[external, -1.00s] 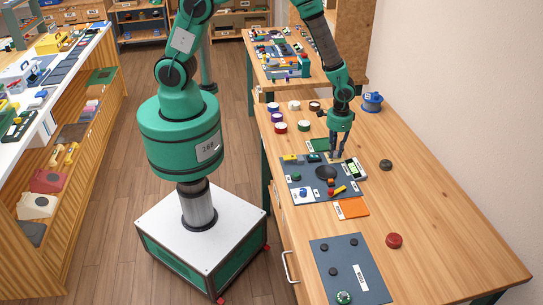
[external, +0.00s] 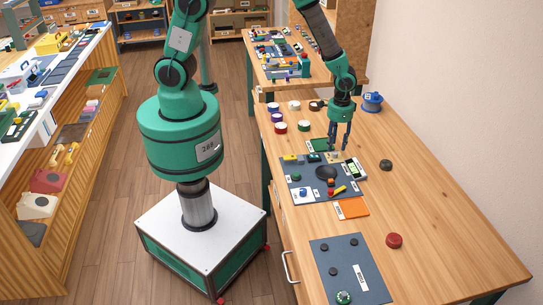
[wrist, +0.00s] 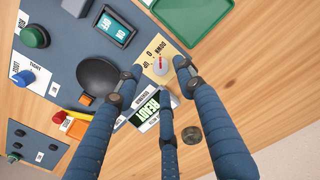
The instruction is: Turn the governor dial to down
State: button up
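In the wrist view, a small pale round dial (wrist: 160,65) with a red mark sits on a cream plate (wrist: 152,52) printed with what looks like DOWN along one side. The exact way its mark points is too small to tell. My gripper (wrist: 160,85) has three blue fingers spread apart around the dial area. The fingers hold nothing, and no contact with the dial shows. In the external view my gripper (external: 339,149) hangs fingers down over the back right part of the grey panel (external: 306,178). The dial is too small to make out there.
Near the dial are a black bowl-shaped part (wrist: 98,80), a teal-screen device (wrist: 114,27) and a device with a lit READY display (wrist: 147,110). A green tray (wrist: 195,18) lies beyond. A dark round knob (wrist: 191,134) stands on bare wood, and the table's right side is mostly clear.

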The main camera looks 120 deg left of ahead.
notch_tip(320, 180, up, 8)
jog(key=shift+f, duration=0.15)
dwell(0.7)
notch_tip(320, 180, up, 14)
jog(key=f+m+t, duration=0.1)
jog(key=m, duration=0.1)
send_over(335, 153)
jog(key=s+d, duration=0.1)
jog(key=d, duration=0.7)
jog(key=s+d+r+m+t, duration=0.1)
jog(key=s+d+r, duration=0.2)
jog(key=d+r, duration=0.15)
jog(key=s+d+r+t, duration=0.1)
jog(key=s+d+r, duration=0.15)
jog(key=r, duration=0.35)
jog(key=s+d+r+m+t, duration=0.1)
jog(key=s+d+r, duration=0.2)
jog(key=s, duration=0.3)
jog(key=s+d+r+m, duration=0.2)
jog(key=s+d+r, duration=0.2)
jog(key=s+d, duration=0.2)
jog(key=s+d+r+m+t, duration=0.1)
jog(key=s+d+r, duration=0.3)
jog(key=s, duration=0.3)
jog(key=shift+d+m+t+b, duration=0.3)
jog(key=shift+d, duration=0.15)
jog(key=shift+w, duration=0.1)
dwell(0.9)
